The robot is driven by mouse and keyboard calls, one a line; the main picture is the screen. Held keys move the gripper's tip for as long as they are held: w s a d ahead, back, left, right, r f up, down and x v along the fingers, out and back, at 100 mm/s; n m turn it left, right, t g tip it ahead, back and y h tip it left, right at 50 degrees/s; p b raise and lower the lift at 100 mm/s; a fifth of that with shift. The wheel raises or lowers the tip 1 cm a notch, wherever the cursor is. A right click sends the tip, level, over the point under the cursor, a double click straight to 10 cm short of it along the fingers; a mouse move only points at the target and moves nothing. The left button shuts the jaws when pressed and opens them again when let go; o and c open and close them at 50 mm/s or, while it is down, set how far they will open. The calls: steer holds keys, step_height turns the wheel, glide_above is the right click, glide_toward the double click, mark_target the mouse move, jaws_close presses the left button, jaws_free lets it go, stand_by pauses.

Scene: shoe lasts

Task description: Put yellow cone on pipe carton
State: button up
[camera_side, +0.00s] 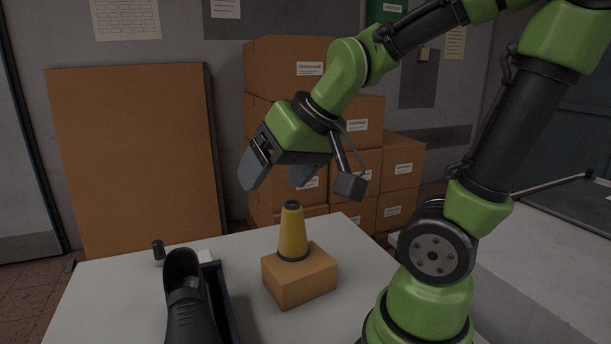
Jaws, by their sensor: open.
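The yellow cone (292,232) has a dark tip and a dark base ring. It stands upright on top of the small brown pipe carton (299,287), which sits on the white table. My gripper (277,180) is open and empty, above the cone and apart from it. Its two dark fingers are spread wide, one to the left and one near above the cone tip.
A dark shoe (184,300) stands at the front left of the table (120,290), beside a dark tray edge (219,300). A small black knob-like object (158,249) is near the back left edge. Stacked cartons (285,65) stand behind the table.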

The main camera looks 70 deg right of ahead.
steer(key=s+a+r+n+y, duration=0.1)
steer(key=s+a+r+y, duration=0.1)
steer(key=s+a, duration=0.3)
steer(key=shift+s+a+r, duration=0.15)
steer(key=shift+s+a, duration=0.05)
steer(key=shift+s, duration=0.5)
